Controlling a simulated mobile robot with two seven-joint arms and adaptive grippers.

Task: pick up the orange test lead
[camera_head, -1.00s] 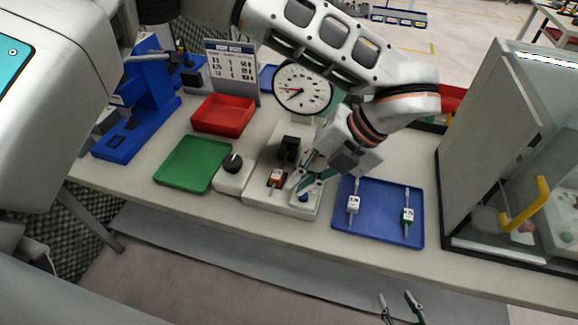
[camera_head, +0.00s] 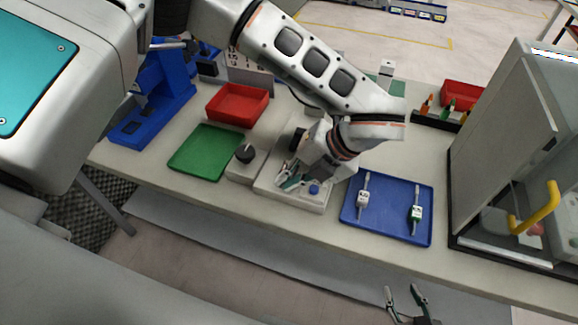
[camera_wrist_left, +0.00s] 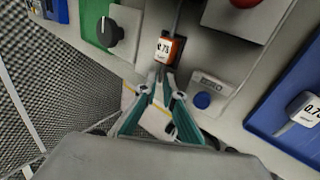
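The orange test lead (camera_wrist_left: 168,50) shows in the left wrist view as an orange body with a white label, lying on the light grey fixture (camera_wrist_left: 225,65). My left gripper (camera_wrist_left: 161,80) has its teal fingers pointing at the lead's near end, with a narrow gap between the tips. Whether they touch the lead is unclear. In the head view my left gripper (camera_head: 287,180) is low over the fixture (camera_head: 295,200), and the orange lead is hidden there behind it. My right gripper (camera_head: 401,291) is open and empty at the bottom, in front of the table.
A black knob (camera_head: 245,153) and green tray (camera_head: 205,150) are left of the fixture. A blue tray (camera_head: 385,230) with white and green leads lies right. A red bin (camera_head: 238,103) stands behind. A cabinet (camera_head: 505,140) with a yellow handle is far right.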

